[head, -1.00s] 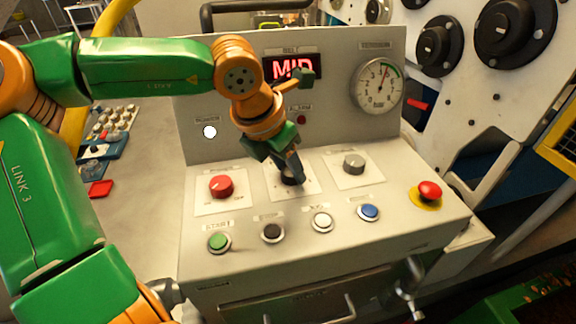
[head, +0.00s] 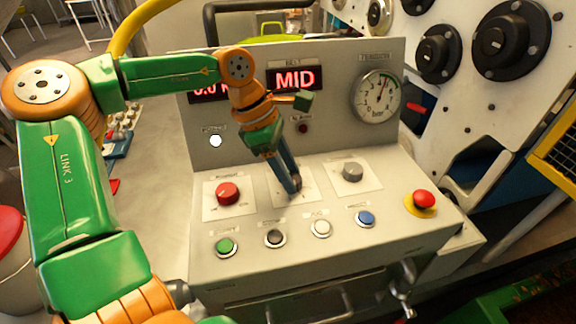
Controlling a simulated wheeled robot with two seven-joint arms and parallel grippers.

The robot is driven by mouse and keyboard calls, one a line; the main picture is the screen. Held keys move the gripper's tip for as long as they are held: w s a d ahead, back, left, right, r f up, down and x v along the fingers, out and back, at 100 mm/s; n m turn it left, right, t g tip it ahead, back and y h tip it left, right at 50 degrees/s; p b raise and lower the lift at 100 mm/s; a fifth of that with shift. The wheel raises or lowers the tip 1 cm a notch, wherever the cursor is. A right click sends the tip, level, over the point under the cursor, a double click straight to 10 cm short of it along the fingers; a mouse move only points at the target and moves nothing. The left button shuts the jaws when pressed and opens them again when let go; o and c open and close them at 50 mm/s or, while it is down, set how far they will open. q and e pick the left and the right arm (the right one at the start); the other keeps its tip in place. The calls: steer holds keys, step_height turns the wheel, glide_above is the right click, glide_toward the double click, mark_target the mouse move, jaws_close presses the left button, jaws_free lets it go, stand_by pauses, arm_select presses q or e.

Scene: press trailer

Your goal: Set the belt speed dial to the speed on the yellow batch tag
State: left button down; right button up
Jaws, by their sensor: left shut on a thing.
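The middle dial on the sloped control panel sits on a pale square plate (head: 308,186). My left gripper (head: 292,183) points down onto it, shut on the dial, and its fingers hide most of the knob and its pointer. The belt display (head: 294,79) above reads MID in red letters. I cannot make out a yellow batch tag with a speed on it. My right gripper is not in view.
A red knob (head: 228,193) is left of the dial and a grey knob (head: 352,171) right of it. Green (head: 228,247), black (head: 274,238), white (head: 321,228) and blue (head: 365,217) buttons line the front. A red mushroom button (head: 424,199) is far right. A gauge (head: 378,97) stands behind.

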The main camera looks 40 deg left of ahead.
arm_select(q)
steer(key=shift+w+f+m+g+h+p, duration=0.15)
steer(key=shift+m+g, duration=0.3)
steer(key=shift+m, duration=0.65)
steer(key=shift+s+r+m+g+h+p, duration=0.15)
steer(key=shift+m+g, duration=0.3)
steer(key=shift+m, duration=0.65)
steer(key=shift+w+f, duration=0.1)
steer(key=shift+f, duration=0.05)
steer(key=shift+c, duration=1.9)
jaws_free()
steer(key=shift+d, duration=0.1)
steer(key=shift+r, duration=0.2)
steer(key=v, duration=0.7)
steer(key=shift+f, duration=0.15)
